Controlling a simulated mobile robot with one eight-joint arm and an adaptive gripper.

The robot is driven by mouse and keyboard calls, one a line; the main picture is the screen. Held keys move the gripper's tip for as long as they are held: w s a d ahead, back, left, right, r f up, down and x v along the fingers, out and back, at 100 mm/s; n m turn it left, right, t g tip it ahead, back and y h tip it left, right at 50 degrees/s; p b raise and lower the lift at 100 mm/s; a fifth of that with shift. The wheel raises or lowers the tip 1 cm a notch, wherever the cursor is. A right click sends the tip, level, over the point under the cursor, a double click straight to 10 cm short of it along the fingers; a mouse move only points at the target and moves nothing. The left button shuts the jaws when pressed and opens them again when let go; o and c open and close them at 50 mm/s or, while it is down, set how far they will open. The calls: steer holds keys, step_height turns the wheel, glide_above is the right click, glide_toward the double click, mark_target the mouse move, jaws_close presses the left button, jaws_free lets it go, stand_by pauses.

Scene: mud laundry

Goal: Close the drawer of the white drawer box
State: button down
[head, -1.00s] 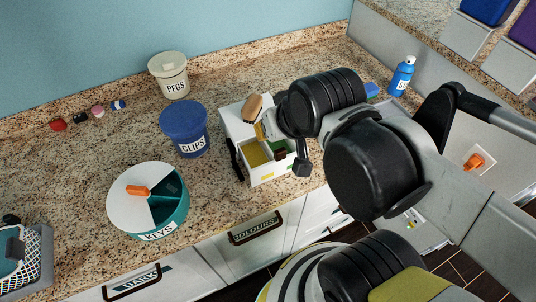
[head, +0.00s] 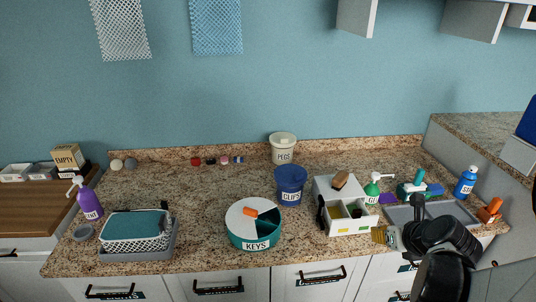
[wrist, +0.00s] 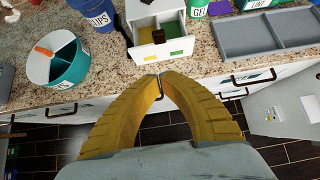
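The white drawer box (head: 324,187) stands on the granite counter, with a brown brush (head: 341,180) on top. Its drawer (head: 350,228) is pulled out toward the counter's front edge. The wrist view shows the open drawer (wrist: 139,53) with yellow and green patches inside and on its front. A small dark piece (wrist: 158,36) is at the front wall's top middle; whether it is a handle I cannot tell. My gripper (wrist: 157,76) has its yellow fingers together at the tips, with nothing seen between them. In the head view my gripper (head: 385,236) is right of the drawer front, apart from it.
A blue CLIPS tub (head: 291,187) and teal KEYS container (head: 254,236) stand left of the box. A green bottle (head: 372,190) is at its right, then a grey tray (head: 458,213). Cabinet handles (head: 322,275) stick out below the counter. The counter further left is partly clear.

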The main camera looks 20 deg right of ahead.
mark_target(355, 219)
steer(key=shift+w+d+r+b+x, duration=0.1)
steer(key=shift+w+r+b+x, duration=0.45)
steer(key=shift+x, duration=1.5)
steer(key=shift+w+d+r+b+x, duration=0.15)
steer(key=shift+b+x, duration=0.65)
steer(key=shift+x, duration=1.2)
steer(key=shift+w+r+b+x, duration=0.35)
steer(key=shift+b+x, duration=0.35)
steer(key=shift+x, duration=1.35)
